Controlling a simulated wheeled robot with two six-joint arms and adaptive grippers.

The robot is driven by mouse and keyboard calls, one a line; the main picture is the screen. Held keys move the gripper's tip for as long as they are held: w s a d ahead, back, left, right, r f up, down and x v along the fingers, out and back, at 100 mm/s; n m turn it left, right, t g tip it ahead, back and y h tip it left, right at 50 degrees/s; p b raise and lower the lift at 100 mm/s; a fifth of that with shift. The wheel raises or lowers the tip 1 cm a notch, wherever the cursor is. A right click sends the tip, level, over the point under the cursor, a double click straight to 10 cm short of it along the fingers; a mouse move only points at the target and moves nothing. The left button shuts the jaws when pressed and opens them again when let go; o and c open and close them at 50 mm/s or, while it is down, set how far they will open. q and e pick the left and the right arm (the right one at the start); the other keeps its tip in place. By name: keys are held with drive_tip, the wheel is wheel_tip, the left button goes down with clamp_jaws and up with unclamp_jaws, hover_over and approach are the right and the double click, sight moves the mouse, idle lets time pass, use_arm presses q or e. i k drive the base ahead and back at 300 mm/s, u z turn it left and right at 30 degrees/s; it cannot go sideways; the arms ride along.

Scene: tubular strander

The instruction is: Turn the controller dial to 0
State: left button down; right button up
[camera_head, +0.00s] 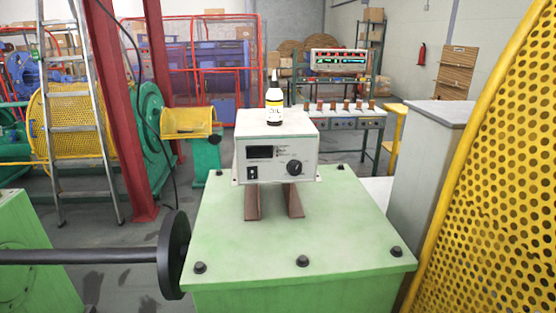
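The controller (262,146) is a pale grey box on two brown feet, standing on a green machine housing (330,230). Its dial (294,167) is a round black knob at the right of the front panel. The dial's pointer and scale marks are too small to read. A dark display (260,152) sits at the upper left of the panel, with a black switch (252,172) below it. Neither of my grippers shows in the head view.
Bolts (302,261) stick up from the green top, which is otherwise clear in front. A black shaft with a disc (172,255) lies at left. A yellow perforated guard (490,190) rises at right.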

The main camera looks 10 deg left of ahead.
sight(294, 166)
drive_tip(key=u, duration=1.1)
drive_tip(key=k, duration=1.4)
drive_tip(key=z, duration=1.6)
drive_tip(key=i, duration=1)
drive_tip(key=z, duration=0.05)
